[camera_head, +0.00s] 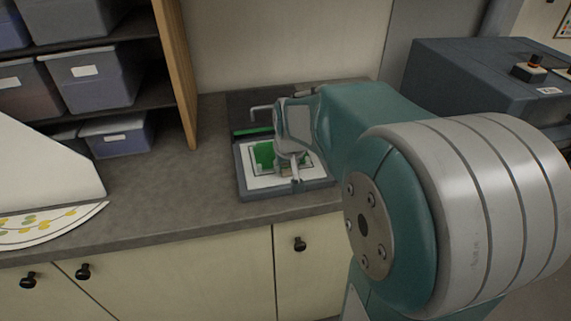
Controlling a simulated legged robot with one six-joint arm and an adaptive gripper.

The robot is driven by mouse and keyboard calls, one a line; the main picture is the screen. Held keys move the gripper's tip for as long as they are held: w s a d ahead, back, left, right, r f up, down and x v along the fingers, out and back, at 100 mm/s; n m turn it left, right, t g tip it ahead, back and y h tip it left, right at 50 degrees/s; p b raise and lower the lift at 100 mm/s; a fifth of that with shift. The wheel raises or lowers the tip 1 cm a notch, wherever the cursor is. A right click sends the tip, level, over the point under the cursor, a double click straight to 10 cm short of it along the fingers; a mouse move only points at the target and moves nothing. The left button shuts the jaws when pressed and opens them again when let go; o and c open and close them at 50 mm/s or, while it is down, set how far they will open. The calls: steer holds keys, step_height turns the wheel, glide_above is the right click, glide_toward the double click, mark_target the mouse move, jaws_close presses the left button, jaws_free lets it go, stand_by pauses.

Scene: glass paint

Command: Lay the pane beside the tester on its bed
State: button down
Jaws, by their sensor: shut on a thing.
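The tester (244,180) is a dark-framed device on the counter, with a white bed (257,181) that has a dark outline. A green piece, which looks like the pane (264,155), is over the bed, partly hidden behind my gripper. My gripper (288,171) is low over the right part of the bed, shut on what looks like the pane. The fingertips are small and partly hidden, so I cannot tell whether the pane touches the bed. A green strip (253,131) lies along the tester's back edge.
The grey counter (170,200) is clear left of the tester. A wooden shelf side (176,75) and bins (92,78) stand at the back left. A white angled board (40,165) and a dotted sheet (50,225) are at far left. A dark machine (460,75) stands at right.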

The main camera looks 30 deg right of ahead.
steer(key=shift+f, duration=0.15)
steer(key=shift+c, duration=1.7)
jaws_free()
steer(key=v, duration=1.2)
steer(key=s+a+f+n+t+y, duration=0.1)
steer(key=s+a+f+n, duration=0.2)
steer(key=s+a, duration=0.8)
steer(key=s+f, duration=0.2)
steer(key=s, duration=0.1)
steer(key=shift+s+a, duration=0.25)
